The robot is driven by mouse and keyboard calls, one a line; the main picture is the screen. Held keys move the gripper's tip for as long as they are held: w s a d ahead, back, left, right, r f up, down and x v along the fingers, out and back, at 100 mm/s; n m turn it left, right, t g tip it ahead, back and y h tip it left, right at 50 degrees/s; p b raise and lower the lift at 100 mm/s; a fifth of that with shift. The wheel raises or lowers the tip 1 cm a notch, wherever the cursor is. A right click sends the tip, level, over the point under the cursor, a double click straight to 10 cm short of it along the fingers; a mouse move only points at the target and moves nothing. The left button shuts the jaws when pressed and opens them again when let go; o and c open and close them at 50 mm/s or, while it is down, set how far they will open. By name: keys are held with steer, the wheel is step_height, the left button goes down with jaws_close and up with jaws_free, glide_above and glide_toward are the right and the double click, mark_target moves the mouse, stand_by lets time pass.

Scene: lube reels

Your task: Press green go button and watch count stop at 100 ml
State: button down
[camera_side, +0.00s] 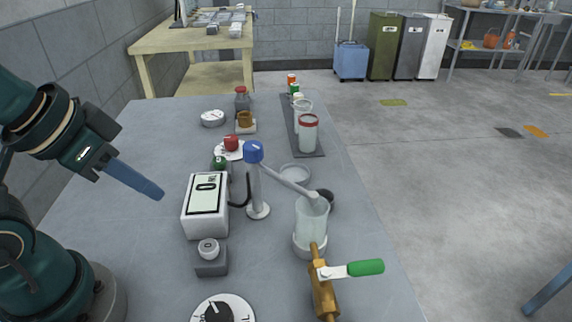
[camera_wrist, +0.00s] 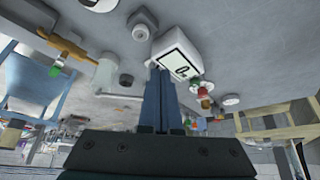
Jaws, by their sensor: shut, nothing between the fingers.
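A green button (camera_side: 220,161) stands just behind a white counter box (camera_side: 206,221), which partly hides it. It also shows in the wrist view (camera_wrist: 195,81). The box's display (camera_side: 206,192) shows 0. My gripper (camera_side: 160,196) is shut and empty, with its blue fingers angled down, left of the counter box and apart from it and the green button. In the wrist view the fingers (camera_wrist: 159,72) overlap the view of the box. A clear jar (camera_side: 312,220) stands under the spout (camera_side: 291,183) of a blue-topped dispenser post (camera_side: 254,153).
A red button (camera_side: 231,143) is behind the green one. The left tabletop is clear.

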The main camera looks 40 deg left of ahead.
steer(key=w+d+r+n+h, duration=0.2)
steer(key=w+d+r+n, duration=0.1)
steer(key=n, duration=0.1)
steer(key=n+t+h, duration=0.2)
steer(key=n+h, duration=0.2)
steer(key=n, duration=1.1)
glide_above(213, 159)
step_height(213, 159, down, 4)
steer(key=r, duration=0.1)
steer(key=shift+f, duration=0.25)
steer(key=shift+f, duration=4.4)
steer(key=shift+f, duration=0.1)
